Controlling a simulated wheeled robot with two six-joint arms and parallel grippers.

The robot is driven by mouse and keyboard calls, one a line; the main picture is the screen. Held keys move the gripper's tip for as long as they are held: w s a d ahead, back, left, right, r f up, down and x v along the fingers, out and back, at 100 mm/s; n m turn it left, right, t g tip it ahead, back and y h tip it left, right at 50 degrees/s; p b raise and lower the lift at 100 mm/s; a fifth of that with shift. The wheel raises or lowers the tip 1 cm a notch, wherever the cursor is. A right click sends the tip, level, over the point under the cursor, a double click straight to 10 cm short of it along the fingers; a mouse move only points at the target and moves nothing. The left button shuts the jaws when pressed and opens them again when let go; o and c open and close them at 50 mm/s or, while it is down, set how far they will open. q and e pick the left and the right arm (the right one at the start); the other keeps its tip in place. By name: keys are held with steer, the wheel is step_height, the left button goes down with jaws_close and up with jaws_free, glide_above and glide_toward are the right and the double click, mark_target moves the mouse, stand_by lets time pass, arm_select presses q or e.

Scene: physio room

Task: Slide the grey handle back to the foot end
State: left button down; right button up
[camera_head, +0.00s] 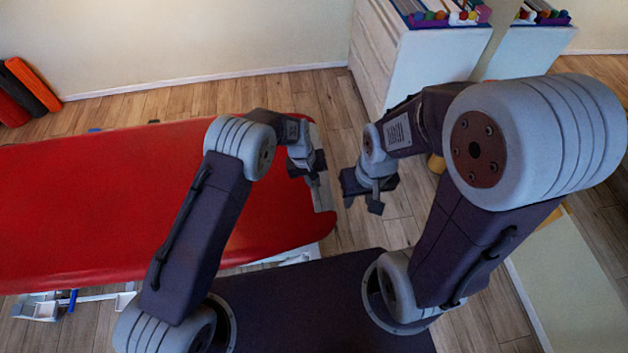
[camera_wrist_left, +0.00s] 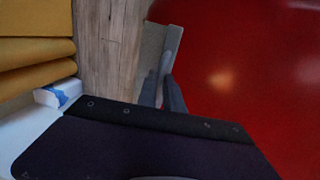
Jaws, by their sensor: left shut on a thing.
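The red treatment table (camera_head: 110,190) has a grey rail or plate (camera_head: 322,198) along its right end. My left gripper (camera_head: 314,182) is over this end, pointing down. In the left wrist view the left gripper's fingers (camera_wrist_left: 163,88) are close together, shut on a slim light-grey piece that I take as the grey handle (camera_wrist_left: 166,60), against the grey rail (camera_wrist_left: 153,45). In the head view the gripper hides most of the handle. My right gripper (camera_head: 362,203) is empty, right of the table end, with its fingers apart.
A white cabinet (camera_head: 425,70) with books and coloured balls stands at the back right. Yellow padding (camera_wrist_left: 35,60) shows at left in the wrist view. Wooden floor (camera_head: 345,120) is clear between table and cabinet.

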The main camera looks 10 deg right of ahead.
arm_select(q)
steer(key=shift+w+d+r, duration=0.1)
steer(key=shift+d+r, duration=0.05)
steer(key=shift+d, duration=0.1)
steer(key=c, duration=1.6)
jaws_free()
steer(key=shift+o, duration=0.6)
steer(key=shift+d, duration=0.15)
step_height(320, 180, up, 9)
steer(key=a, duration=0.2)
steer(key=shift+p, duration=0.3)
steer(key=shift+d, duration=0.1)
